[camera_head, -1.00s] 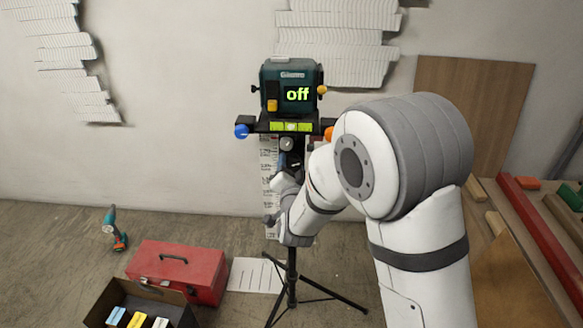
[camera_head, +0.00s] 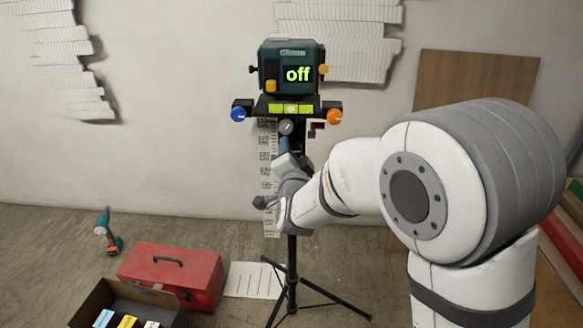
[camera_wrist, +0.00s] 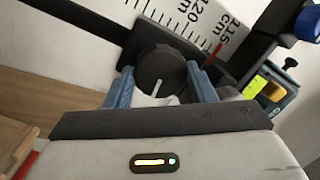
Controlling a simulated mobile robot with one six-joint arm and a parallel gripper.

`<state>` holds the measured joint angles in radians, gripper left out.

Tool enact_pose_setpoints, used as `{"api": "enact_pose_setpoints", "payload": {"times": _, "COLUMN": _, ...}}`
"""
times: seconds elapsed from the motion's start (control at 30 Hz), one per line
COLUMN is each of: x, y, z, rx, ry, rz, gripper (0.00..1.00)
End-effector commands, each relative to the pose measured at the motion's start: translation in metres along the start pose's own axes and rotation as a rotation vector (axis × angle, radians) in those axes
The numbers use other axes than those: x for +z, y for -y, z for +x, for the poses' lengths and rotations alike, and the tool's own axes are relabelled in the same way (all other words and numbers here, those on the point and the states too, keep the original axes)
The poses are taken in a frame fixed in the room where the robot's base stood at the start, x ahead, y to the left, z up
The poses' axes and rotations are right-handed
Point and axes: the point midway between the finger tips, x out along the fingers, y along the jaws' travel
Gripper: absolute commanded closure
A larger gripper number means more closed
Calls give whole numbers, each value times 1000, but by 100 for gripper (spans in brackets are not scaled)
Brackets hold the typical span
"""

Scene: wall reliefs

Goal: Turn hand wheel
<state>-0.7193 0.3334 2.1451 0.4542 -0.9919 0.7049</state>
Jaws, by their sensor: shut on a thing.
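The hand wheel, a dark grey round knob (camera_head: 286,127), sits on the tripod stand under the green level bar. In the wrist view the wheel (camera_wrist: 158,66) lies between my two blue fingers and carries a pale pointer line. My gripper (camera_wrist: 163,84) is shut on the wheel, one finger on each side. In the head view my gripper (camera_head: 284,146) is just below the wheel and partly hidden by my wrist. The teal laser box (camera_head: 290,60) above shows "off" in green.
A blue knob (camera_head: 238,114) and an orange knob (camera_head: 334,117) flank the stand's crossbar. A measuring scale (camera_head: 265,170) hangs behind. The tripod legs (camera_head: 292,290) spread on the floor. A red toolbox (camera_head: 172,273), an open black box (camera_head: 100,300) and a drill (camera_head: 107,232) lie left.

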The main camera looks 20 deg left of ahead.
Motion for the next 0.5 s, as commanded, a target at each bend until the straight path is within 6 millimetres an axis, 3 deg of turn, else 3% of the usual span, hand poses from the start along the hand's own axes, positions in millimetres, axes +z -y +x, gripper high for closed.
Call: {"api": "enact_pose_setpoints", "payload": {"times": 0.5, "x": 0, "y": 0, "z": 0, "rx": -3, "ry": -4, "rz": 64, "gripper": 73}}
